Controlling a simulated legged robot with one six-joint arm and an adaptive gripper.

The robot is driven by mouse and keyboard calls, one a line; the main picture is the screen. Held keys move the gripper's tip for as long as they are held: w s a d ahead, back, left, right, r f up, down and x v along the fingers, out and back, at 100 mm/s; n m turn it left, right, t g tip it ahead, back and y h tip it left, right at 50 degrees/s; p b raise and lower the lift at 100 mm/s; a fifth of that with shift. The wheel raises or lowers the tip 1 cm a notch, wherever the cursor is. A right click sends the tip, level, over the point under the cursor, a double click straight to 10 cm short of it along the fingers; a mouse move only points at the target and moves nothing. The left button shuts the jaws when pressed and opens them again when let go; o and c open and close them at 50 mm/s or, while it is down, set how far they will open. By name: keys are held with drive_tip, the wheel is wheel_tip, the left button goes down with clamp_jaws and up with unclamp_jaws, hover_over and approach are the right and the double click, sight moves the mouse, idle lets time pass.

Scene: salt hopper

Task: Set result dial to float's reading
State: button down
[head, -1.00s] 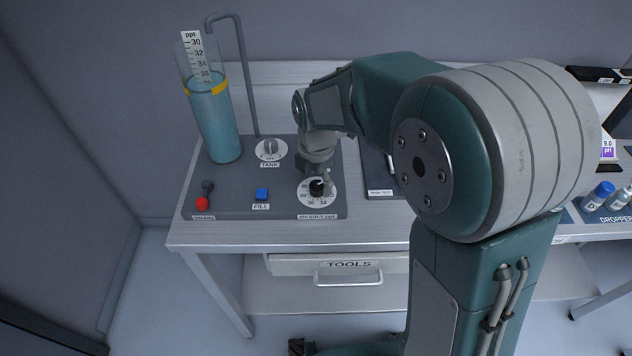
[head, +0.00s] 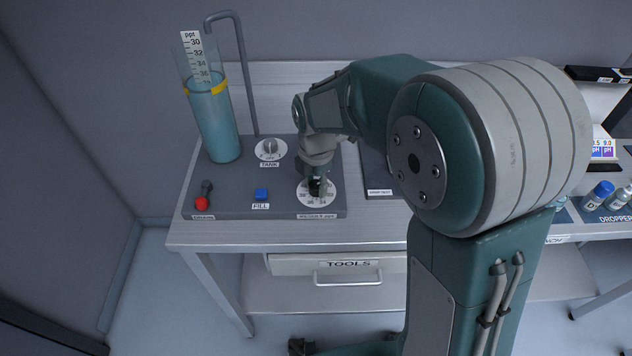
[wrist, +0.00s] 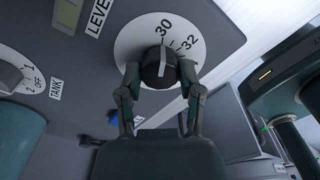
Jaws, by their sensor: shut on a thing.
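The result dial (head: 316,203) is a white disc with numbers around a black knob, at the front right of the grey panel. In the wrist view the knob (wrist: 159,66) has a pale pointer line, and the marks 30 and 32 show on the disc (wrist: 137,32). My gripper (head: 316,183) points down over the dial; in the wrist view its two fingers (wrist: 157,92) are shut on the knob. The float's scale (head: 198,62), marked ppt, stands up in the liquid-filled cylinder (head: 218,125). The yellow ring (head: 206,87) is near the liquid level, just below the 36 mark; the exact reading is too small to tell.
The panel (head: 235,195) also has a TANK knob (head: 270,149), a blue FILL button (head: 261,194) and a red-tipped drain lever (head: 202,202). A TOOLS drawer (head: 340,266) is below. Dropper bottles (head: 600,194) stand at the right.

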drive_tip(key=m, duration=1)
drive_tip(key=shift+w, duration=0.1)
drive_tip(key=m, duration=1.3)
drive_tip(key=shift+m, duration=0.3)
drive_tip(key=m, duration=1.4)
drive_tip(key=shift+r, duration=0.1)
